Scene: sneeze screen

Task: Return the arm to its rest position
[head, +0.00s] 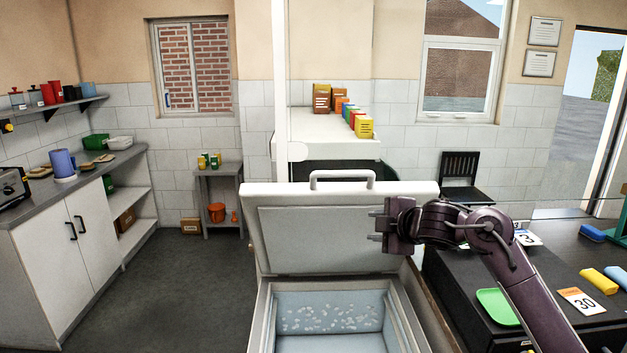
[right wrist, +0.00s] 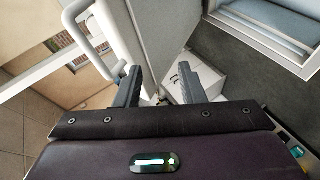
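My right gripper (head: 374,226) is at the right edge of the raised white lid (head: 320,245) of a chest freezer, and its arm comes in from the lower right. Its two fingers are apart in the right wrist view (right wrist: 159,82), with the lid's edge seen beyond and between them. I cannot tell whether they touch the lid. The lid stands up with its grey handle (head: 342,175) on top. The freezer's light blue inside (head: 330,312) shows frost-like white flecks. My left gripper is not in view.
A dark counter (head: 460,298) at right bears a green tray (head: 497,306), a card marked 30 (head: 582,301) and a yellow item (head: 597,281). A white cabinet (head: 65,240) stands at left. The grey floor (head: 180,290) between cabinet and freezer is clear.

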